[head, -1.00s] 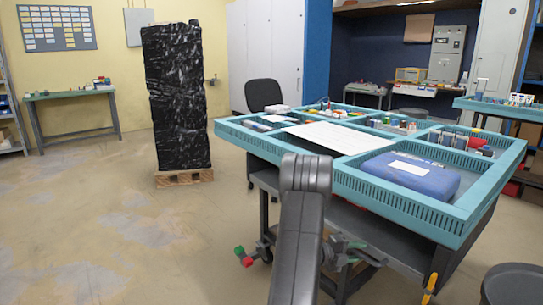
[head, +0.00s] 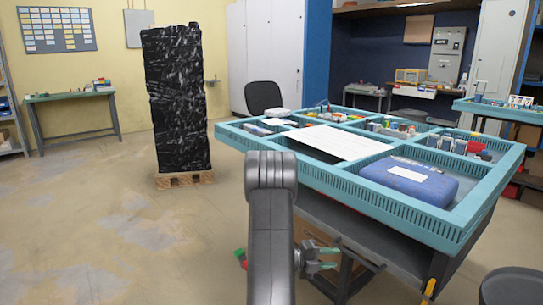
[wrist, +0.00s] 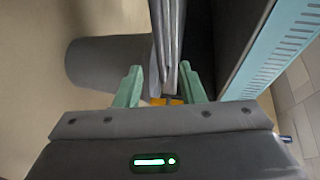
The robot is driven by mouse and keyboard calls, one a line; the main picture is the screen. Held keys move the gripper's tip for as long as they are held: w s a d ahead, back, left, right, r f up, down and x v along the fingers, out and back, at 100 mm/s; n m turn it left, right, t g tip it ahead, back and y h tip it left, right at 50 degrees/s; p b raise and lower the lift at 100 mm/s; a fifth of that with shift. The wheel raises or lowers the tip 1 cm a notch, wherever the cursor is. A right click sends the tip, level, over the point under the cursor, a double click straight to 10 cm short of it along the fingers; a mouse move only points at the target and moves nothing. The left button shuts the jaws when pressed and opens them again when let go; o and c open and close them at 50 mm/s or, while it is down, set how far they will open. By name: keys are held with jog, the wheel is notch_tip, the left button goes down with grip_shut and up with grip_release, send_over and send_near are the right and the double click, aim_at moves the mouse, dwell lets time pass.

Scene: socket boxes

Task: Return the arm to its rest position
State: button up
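My gripper (head: 334,258) hangs low in front of the workbench, to the right of my dark arm. In the wrist view its two green fingers (wrist: 160,78) stand apart, with no object held between them. Dark upright bars show beyond the gap, and I cannot tell how far off they are. My arm's grey links rise in the lower middle of the head view and hide part of the bench's left side.
The workbench's teal tray top (head: 370,207) lies close beyond the gripper. It holds a blue case (head: 408,183), a white panel (head: 335,143) and small parts. A red and green item (head: 240,257) sits partly behind my arm. A dark stool (head: 512,284) stands lower right. Left floor is open.

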aim_at(354, 258)
jog(key=f+v, duration=0.1)
jog(key=v, duration=0.3)
jog(key=x, duration=0.4)
jog(key=b+x, duration=0.1)
jog(key=x, duration=0.3)
jog(key=r+b+x, duration=0.1)
jog(key=x, duration=0.4)
jog(key=shift+d, duration=0.15)
jog(key=shift+s+f+b, duration=0.1)
jog(key=shift+b, duration=0.35)
jog(key=s+f+b+v, duration=0.1)
jog(key=s+v, duration=0.2)
jog(key=v, duration=1.1)
jog(key=s+d+f+b+v, duration=0.1)
jog(key=s+v, duration=0.2)
jog(key=v, duration=1.1)
jog(key=shift+f, duration=0.35)
jog(key=shift+s+d, duration=0.1)
jog(key=shift+s, duration=0.05)
